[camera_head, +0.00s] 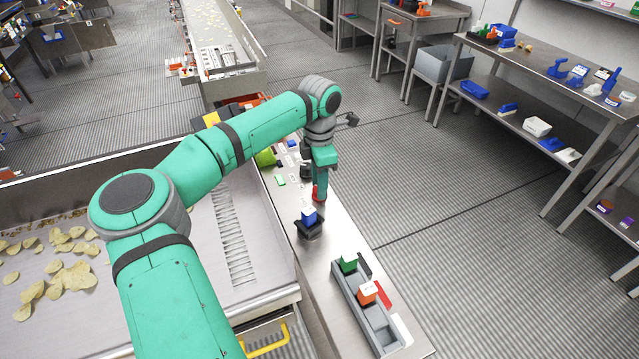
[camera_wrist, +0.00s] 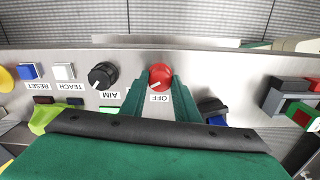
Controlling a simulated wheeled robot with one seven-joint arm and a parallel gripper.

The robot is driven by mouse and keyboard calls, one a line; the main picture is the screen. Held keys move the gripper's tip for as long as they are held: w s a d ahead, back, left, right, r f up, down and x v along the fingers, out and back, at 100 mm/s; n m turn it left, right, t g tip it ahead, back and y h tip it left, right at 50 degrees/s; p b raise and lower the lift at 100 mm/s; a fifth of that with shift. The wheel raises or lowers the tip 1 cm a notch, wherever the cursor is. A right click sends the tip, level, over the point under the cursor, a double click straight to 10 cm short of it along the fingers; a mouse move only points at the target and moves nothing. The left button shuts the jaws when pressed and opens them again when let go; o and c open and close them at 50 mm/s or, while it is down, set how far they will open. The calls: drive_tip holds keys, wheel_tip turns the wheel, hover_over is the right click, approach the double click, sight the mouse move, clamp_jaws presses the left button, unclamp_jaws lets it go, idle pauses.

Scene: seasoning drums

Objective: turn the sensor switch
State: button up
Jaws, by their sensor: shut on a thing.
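A red rotary switch (camera_wrist: 160,76) with a pointer mark sits on the grey metal panel (camera_wrist: 225,65). A label reading OFF, upside down in the wrist view, lies just below it. My gripper (camera_wrist: 160,84) is shut on the red switch, with one green finger on each side of it. In the head view my gripper (camera_head: 319,186) points down at the bench top, and a bit of red shows at its tip. A black rotary knob (camera_wrist: 102,75) labelled AIM stands to the left of the red switch, apart from my fingers.
White (camera_wrist: 64,71) and blue (camera_wrist: 29,71) buttons sit left of the black knob. A blue block on a black holder (camera_head: 309,216) stands close in front of my gripper. A grey tray (camera_head: 352,302) with green and orange blocks lies nearer. The aisle floor (camera_head: 470,230) is clear.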

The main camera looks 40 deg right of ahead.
drive_tip(key=o, duration=1)
drive_tip(key=shift+o, duration=0.2)
wheel_tip(320, 180, up, 11)
drive_tip(key=shift+f, duration=0.1)
